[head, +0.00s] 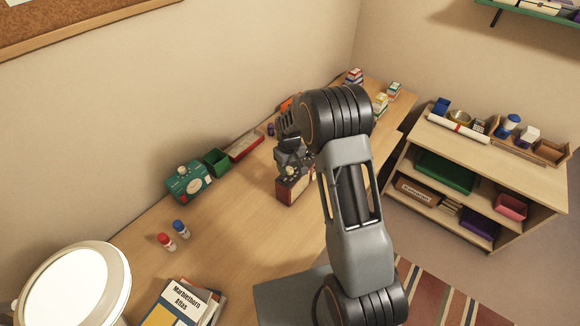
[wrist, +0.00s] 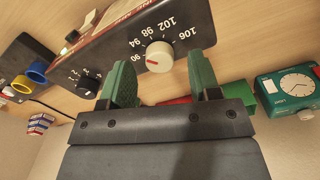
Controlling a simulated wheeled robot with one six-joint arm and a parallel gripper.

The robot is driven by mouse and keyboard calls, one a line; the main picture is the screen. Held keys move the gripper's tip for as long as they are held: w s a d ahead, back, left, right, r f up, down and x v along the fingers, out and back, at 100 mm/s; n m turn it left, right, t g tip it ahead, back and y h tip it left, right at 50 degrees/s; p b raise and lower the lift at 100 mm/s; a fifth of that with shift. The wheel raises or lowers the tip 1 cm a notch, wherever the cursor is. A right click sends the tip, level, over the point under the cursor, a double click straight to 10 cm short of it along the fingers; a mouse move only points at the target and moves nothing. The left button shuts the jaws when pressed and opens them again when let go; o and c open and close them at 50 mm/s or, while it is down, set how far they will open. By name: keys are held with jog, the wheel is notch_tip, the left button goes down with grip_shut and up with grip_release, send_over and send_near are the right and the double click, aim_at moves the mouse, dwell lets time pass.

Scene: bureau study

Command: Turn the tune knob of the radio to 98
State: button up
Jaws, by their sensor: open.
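The radio (head: 293,188) is a dark red box on the desk, partly hidden behind my arm in the head view. In the wrist view its dark front panel (wrist: 115,60) carries the pale tune knob (wrist: 158,55), with a scale from 90 to 106 around it. The knob's red mark points towards 90. My gripper (wrist: 159,66) is open, its two green fingers on either side of the knob in the picture. I cannot tell whether they touch it. In the head view my gripper (head: 288,145) is over the radio.
A smaller black knob (wrist: 88,86) with low numbers is also on the radio panel. A teal device with a dial (head: 188,182), a green box (head: 216,161) and a red tray (head: 246,145) stand along the wall. The desk's near middle is clear.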

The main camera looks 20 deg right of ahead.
jog(key=shift+f, duration=0.75)
jog(key=shift+c, duration=0.5)
jog(key=c, duration=0.8)
jog(key=shift+c, duration=0.2)
jog(key=shift+m, duration=0.3)
jog(key=m+b, duration=0.2)
jog(key=shift+f+m, duration=0.1)
jog(key=shift+m, duration=0.3)
jog(key=shift+m+b, duration=1)
jog(key=shift+m, duration=1.2)
